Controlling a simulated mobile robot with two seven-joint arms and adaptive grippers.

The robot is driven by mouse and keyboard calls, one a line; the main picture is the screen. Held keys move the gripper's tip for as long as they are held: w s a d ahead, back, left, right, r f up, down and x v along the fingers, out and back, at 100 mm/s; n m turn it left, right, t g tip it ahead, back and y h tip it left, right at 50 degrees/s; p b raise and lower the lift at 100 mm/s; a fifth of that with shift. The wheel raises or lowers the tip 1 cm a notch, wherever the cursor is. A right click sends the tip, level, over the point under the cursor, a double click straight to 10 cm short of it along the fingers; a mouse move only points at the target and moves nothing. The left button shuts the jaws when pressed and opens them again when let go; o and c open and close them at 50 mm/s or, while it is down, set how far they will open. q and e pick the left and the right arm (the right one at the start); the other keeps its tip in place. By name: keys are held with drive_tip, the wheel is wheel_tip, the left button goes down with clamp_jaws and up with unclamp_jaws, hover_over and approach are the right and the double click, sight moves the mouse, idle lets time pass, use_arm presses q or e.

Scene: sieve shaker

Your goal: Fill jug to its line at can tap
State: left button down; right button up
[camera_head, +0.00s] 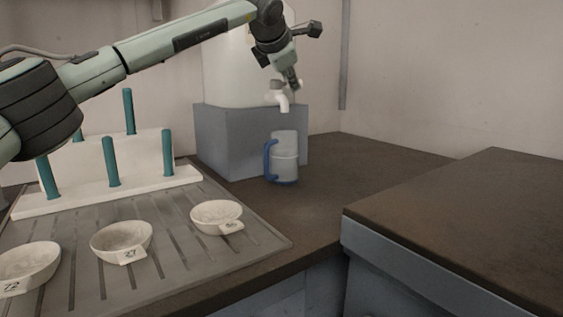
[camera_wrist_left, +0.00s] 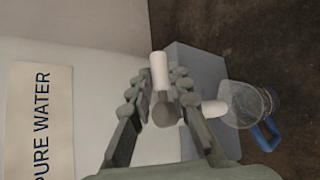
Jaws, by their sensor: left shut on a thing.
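The clear jug (camera_head: 285,150) with a blue handle and blue base stands upright on the dark counter, below the tap spout (camera_head: 284,104). A pale band rings its middle; I cannot tell how much water it holds. In the left wrist view the jug (camera_wrist_left: 248,104) sits right of the white spout (camera_wrist_left: 213,108). The tap belongs to the big white can (camera_head: 228,70). My left gripper (camera_head: 291,82) is shut on the tap handle (camera_wrist_left: 160,75), which shows between its fingers in the left wrist view. My right gripper is out of view.
The can stands on a grey-blue block (camera_head: 224,140). A ribbed drain tray (camera_head: 180,265) holds several numbered white bowls (camera_head: 121,240), with a white rack of teal pegs (camera_head: 112,165) behind. Bare counter (camera_head: 365,157) lies right of the jug. A raised worktop (camera_head: 480,215) stands front right.

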use_arm(q)
drive_tip(key=c, duration=1.3)
unclamp_jaws()
drive_tip(key=shift+a, duration=0.4)
drive_tip(key=shift+c, duration=0.2)
drive_tip(key=shift+d, duration=0.15)
drive_tip(key=shift+s+r, duration=0.1)
drive_tip(key=v, duration=1.1)
drive_tip(key=shift+s+r, duration=0.2)
drive_tip(key=shift+s, duration=0.15)
